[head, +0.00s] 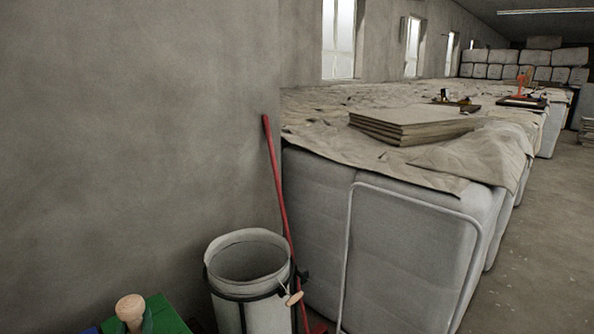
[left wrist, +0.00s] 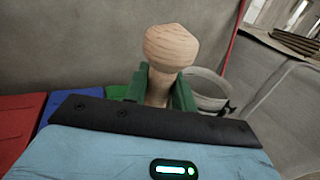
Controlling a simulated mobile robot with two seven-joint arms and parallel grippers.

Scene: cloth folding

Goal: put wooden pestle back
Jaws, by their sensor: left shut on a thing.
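The wooden pestle (head: 130,308) shows as a pale rounded knob at the bottom left of the head view. It is large in the left wrist view (left wrist: 171,47), knob end up and roughly upright. My left gripper (left wrist: 161,88) is shut on it, with a green finger on each side of its neck below the knob. The gripper is mostly cut off at the bottom edge of the head view. The pestle's lower part is hidden behind the gripper body. My right gripper is in neither view.
Green (head: 168,314), blue (left wrist: 75,105) and red (left wrist: 18,118) flat-topped things lie below and beside the gripper. A grey bucket (head: 249,240) stands to the right, with a red pole (head: 277,185) behind it. A cloth-covered row (head: 390,235) fills the right; grey wall behind.

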